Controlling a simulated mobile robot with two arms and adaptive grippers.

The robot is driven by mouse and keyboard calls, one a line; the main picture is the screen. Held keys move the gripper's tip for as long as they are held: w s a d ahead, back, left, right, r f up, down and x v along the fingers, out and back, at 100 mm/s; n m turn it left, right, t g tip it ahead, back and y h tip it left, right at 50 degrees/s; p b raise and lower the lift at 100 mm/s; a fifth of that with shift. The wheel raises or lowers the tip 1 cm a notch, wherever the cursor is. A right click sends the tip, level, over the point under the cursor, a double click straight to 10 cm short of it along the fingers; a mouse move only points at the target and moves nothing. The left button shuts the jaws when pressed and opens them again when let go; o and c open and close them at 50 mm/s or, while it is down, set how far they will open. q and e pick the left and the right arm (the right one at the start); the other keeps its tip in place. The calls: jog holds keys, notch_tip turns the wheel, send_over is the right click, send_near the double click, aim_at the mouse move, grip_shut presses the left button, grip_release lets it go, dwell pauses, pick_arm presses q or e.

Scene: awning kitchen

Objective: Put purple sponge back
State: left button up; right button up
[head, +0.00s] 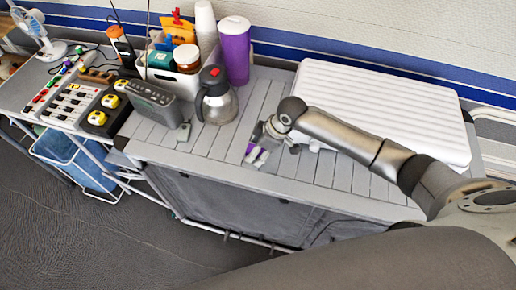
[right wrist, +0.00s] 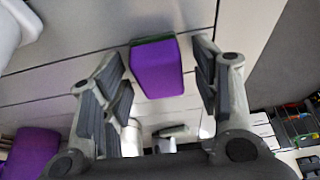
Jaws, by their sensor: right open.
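The purple sponge (right wrist: 157,68) has a dark green side along its far edge. In the right wrist view it lies between the two spread fingers of my right gripper (right wrist: 160,75), with space at both sides. In the head view the right gripper (head: 260,153) is low over the slatted counter and hides most of the sponge; a small purple bit (head: 250,148) shows beside the fingertips. I cannot tell how high the fingers are above the counter. My left gripper is not in view.
A grey radio-like box (head: 152,100) is further left. A white ribbed panel (head: 385,105) lies on the right.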

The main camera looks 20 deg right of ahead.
jog(key=shift+r, duration=0.1)
jog(key=b+v, duration=0.1)
jog(key=v, duration=1.1)
